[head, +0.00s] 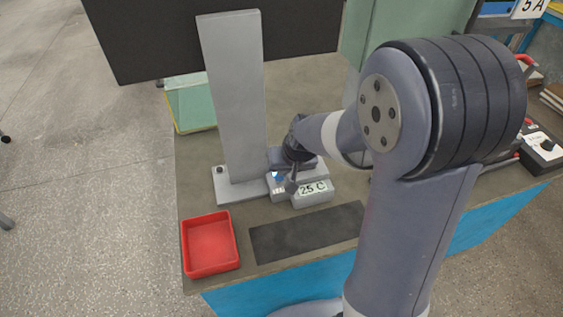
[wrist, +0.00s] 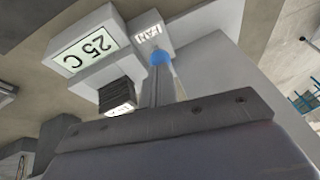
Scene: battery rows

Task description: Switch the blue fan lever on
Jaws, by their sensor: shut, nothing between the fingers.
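The blue fan lever (head: 278,176) shows as a small blue spot on the front of a grey unit. In the wrist view its blue rounded tip (wrist: 161,57) lies below a lit FAN label (wrist: 148,36). My gripper (head: 291,187) is shut and empty, pointing down close beside the lever. In the wrist view the gripper's fingertips (wrist: 163,74) appear right at the blue tip; I cannot tell whether they touch it. The lever's stem is hidden behind the fingers, and its position is unclear.
A 25 C display (head: 313,188) sits right of the lever. A tall grey column (head: 235,100) stands behind left. A red tray (head: 209,243) and a dark mat (head: 305,232) lie in front on the table. A black ridged block (wrist: 117,95) is near the fingers.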

